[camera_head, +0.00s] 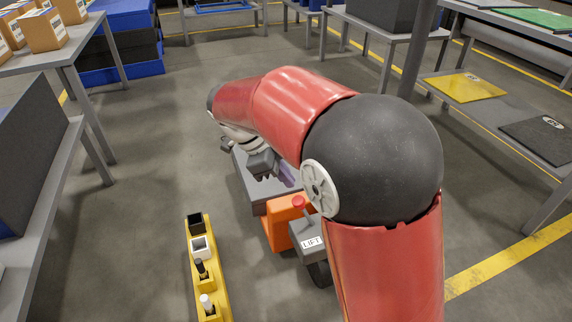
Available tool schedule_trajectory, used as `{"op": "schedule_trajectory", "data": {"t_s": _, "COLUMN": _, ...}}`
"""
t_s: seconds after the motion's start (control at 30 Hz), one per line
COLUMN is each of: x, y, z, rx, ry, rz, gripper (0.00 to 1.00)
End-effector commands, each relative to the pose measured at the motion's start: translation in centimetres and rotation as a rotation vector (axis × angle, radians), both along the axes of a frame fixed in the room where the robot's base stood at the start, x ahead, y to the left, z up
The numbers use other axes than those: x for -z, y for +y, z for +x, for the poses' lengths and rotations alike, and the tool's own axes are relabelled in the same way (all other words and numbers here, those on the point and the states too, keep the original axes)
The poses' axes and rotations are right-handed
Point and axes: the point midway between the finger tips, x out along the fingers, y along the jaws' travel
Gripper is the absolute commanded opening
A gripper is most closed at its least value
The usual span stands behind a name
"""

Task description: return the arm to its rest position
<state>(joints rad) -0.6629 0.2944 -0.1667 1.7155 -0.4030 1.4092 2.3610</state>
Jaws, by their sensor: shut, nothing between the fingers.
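My red arm with its large black joint fills the middle and right of the view, bent over toward the far left. My gripper (263,166) is small and partly in shadow below the arm's far end. It is shut and empty. It shows above a grey surface (240,172) that my arm partly hides. I cannot tell the exact gap between them.
A yellow holder (222,299) with black and white parts stands on the left. A grey box labelled LIFT (308,240) stands beside an orange block (277,231). Grey tables with cardboard boxes (43,31) and coloured plates (463,87) line both sides.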

Motion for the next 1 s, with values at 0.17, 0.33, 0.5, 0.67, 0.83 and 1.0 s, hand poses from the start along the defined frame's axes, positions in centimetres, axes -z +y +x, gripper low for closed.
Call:
{"op": "schedule_trajectory", "data": {"t_s": 0.17, "x": -0.2, "y": -0.2, "z": -0.1, "rx": -0.007, "ry": 0.004, "rz": 0.005, "gripper": 0.00}}
{"op": "schedule_trajectory", "data": {"t_s": 0.33, "x": -2.1, "y": -2.6, "z": -1.5, "rx": -0.138, "ry": 0.062, "rz": 0.086, "gripper": 0.00}}
{"op": "schedule_trajectory", "data": {"t_s": 0.5, "x": -5.2, "y": -6.8, "z": -5.1, "rx": -0.462, "ry": 0.129, "rz": 0.226, "gripper": 0.00}}
{"op": "schedule_trajectory", "data": {"t_s": 0.67, "x": -7.2, "y": -9.8, "z": -9.1, "rx": -0.814, "ry": 0.133, "rz": 0.289, "gripper": 0.00}}
{"op": "schedule_trajectory", "data": {"t_s": 0.83, "x": -8.5, "y": -12.1, "z": -13.5, "rx": -1.188, "ry": 0.098, "rz": 0.249, "gripper": 0.00}}
{"op": "schedule_trajectory", "data": {"t_s": 1.0, "x": -8.8, "y": -13.3, "z": -17.1, "rx": -1.496, "ry": 0.072, "rz": 0.114, "gripper": 0.00}}
